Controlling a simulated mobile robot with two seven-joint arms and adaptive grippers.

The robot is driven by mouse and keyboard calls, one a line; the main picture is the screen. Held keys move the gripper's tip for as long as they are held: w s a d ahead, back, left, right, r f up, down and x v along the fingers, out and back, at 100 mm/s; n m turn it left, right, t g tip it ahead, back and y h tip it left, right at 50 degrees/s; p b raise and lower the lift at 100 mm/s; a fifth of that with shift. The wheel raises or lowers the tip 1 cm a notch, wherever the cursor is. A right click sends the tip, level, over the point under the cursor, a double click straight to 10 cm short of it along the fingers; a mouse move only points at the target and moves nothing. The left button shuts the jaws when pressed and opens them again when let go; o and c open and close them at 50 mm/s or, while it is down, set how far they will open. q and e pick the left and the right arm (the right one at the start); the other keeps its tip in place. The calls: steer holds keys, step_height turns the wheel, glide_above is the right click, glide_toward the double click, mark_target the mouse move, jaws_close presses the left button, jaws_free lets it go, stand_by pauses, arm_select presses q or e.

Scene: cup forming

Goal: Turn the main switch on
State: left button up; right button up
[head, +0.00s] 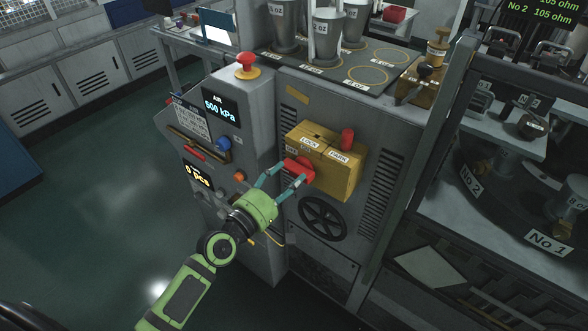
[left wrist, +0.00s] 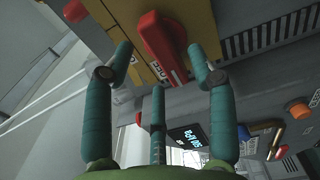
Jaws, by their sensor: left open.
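A yellow switch box (head: 345,182) is mounted on the front of the grey machine. On its left part is a red rotary handle (head: 302,170), beside a small label that seems to read OFF. The handle also shows in the left wrist view (left wrist: 165,50), slanting between the fingers. My left gripper (head: 284,180) is open, with its teal fingers at the handle. In the left wrist view its fingertips (left wrist: 160,62) stand on either side of the handle, with a third finger below. I cannot tell whether any finger touches it. My right gripper is not in view.
A second red knob (head: 347,137) sticks up from the box, by the LOCK and PARK labels. A red emergency button (head: 246,62) and a 500 kPa display (head: 220,107) are up left. A black handwheel (head: 323,218) is below the box. The floor at left is clear.

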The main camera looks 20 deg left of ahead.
mark_target(305, 162)
arm_select(q)
steer(key=shift+x, duration=1.45)
jaws_close()
